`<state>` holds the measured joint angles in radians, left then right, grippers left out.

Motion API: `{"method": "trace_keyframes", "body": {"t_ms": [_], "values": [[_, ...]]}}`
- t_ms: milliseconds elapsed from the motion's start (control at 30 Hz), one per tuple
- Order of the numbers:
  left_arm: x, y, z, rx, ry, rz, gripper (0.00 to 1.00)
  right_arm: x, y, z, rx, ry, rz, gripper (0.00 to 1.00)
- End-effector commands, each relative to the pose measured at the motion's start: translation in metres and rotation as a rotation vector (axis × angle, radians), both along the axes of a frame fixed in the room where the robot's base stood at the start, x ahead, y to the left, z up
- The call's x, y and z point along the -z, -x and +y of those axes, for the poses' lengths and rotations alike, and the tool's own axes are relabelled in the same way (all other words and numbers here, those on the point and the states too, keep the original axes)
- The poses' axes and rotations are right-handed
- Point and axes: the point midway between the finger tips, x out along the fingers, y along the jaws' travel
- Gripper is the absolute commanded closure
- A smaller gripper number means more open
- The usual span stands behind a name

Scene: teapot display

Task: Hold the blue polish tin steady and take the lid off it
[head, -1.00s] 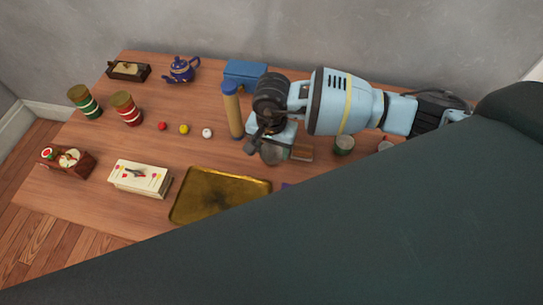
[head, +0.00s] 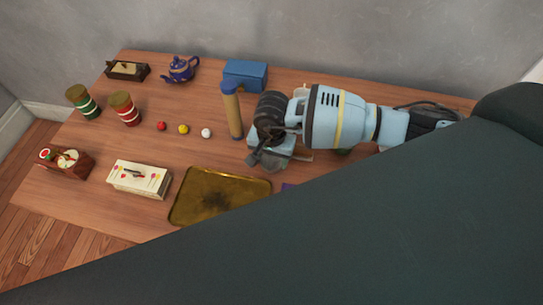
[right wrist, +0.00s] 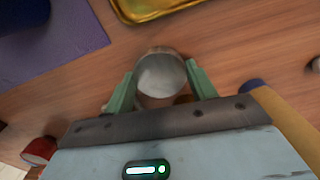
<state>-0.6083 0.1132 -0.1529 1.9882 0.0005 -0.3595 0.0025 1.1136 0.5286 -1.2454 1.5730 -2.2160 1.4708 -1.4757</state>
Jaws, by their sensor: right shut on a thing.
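My right gripper (head: 264,154) is low over the table, right of the gold tray. In the right wrist view its green fingers (right wrist: 160,72) are shut on a round, pale grey vessel (right wrist: 160,80), one finger on each side. The vessel is hidden behind the gripper in the head view. A dark blue round thing (right wrist: 20,14) stands on a purple mat (right wrist: 62,38) in the right wrist view's corner, cut off by the edge. I cannot tell whether it is the polish tin or whether it has a lid. My left gripper is not in view.
A gold tray (head: 215,200) lies in front. Three small balls, red, yellow and white (head: 207,133), lie farther left. A large dark shape covers the lower right.

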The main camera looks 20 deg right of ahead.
Motion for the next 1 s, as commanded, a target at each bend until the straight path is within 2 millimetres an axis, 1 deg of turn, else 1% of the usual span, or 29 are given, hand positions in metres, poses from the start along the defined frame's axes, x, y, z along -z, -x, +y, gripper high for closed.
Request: {"method": "trace_keyframes", "body": {"t_ms": [33,67,200,233,500,667,767,1000], "values": [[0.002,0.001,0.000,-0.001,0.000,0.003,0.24,0.003,0.001,0.000,0.000,0.001,0.002,0.71],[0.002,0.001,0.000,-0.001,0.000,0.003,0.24,0.004,0.001,0.000,0.000,0.001,0.002,0.43],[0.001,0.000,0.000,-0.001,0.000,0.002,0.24,0.002,0.000,0.000,0.000,0.000,0.001,0.24],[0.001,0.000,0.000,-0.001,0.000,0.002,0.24,0.002,0.000,0.000,0.000,0.002,0.001,0.22],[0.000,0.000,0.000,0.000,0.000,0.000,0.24,0.001,0.000,0.000,0.000,0.001,0.001,0.22],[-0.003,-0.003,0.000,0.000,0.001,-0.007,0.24,-0.011,-0.001,0.000,0.000,0.001,-0.002,0.22],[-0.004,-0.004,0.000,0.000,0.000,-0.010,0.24,-0.027,-0.001,0.000,-0.001,-0.001,-0.005,0.22],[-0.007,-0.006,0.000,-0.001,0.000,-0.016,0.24,-0.076,-0.001,0.000,-0.001,0.000,-0.004,0.22]]}}
